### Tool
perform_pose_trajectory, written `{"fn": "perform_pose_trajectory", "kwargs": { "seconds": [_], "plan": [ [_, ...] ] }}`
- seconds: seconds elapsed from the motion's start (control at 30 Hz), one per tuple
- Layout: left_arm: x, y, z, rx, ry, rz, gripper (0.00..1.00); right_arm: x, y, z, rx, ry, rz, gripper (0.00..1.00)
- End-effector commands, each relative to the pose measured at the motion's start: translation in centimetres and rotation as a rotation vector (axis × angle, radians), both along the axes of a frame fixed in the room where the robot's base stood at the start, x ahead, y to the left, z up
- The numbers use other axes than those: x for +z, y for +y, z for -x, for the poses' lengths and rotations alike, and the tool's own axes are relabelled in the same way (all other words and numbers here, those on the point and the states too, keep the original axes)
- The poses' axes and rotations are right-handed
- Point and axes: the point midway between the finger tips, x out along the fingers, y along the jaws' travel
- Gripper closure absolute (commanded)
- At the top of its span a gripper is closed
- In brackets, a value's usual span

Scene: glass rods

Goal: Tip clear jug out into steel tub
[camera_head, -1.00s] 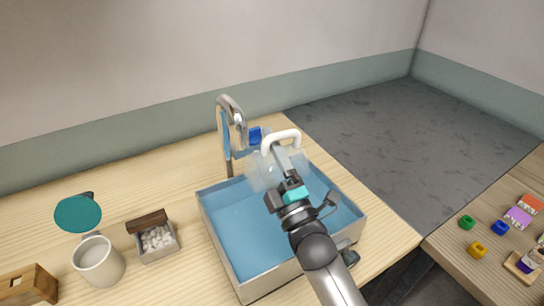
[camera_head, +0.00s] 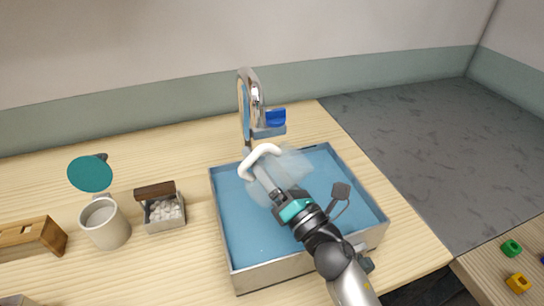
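The clear jug (camera_head: 293,167) is see-through with a white handle (camera_head: 258,158). It hangs tilted over the steel tub (camera_head: 306,265), with its handle toward the left and its body to the right. The tub has steel walls and a blue inside. My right gripper (camera_head: 263,178) reaches in from the lower right and is shut on the white handle. The jug's mouth and contents cannot be made out. My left gripper is not in view.
A chrome tap (camera_head: 247,100) stands behind the tub, close to the jug, with a blue block (camera_head: 275,117) beside it. A light mug (camera_head: 104,224), a box of white pebbles (camera_head: 165,212) and a wooden block (camera_head: 30,238) stand left. Small coloured pieces lie on another table at lower right.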

Motion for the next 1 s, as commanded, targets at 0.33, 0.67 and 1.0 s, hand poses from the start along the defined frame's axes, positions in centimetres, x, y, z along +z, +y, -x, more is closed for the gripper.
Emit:
{"fn": "perform_pose_trajectory", "kwargs": {
  "seconds": [0.33, 0.67, 1.0],
  "plan": [
    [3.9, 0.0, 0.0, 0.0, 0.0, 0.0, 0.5, 1.5, -0.5, -0.2, 0.002, -0.082, 0.246, 0.83],
    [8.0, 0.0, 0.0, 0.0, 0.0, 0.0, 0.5, 2.3, -1.1, -0.4, 0.001, -0.172, 0.527, 0.83],
    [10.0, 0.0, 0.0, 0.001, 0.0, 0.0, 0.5, 2.2, -2.2, -0.7, 0.0, -0.241, 0.738, 0.83]
  ]
}}
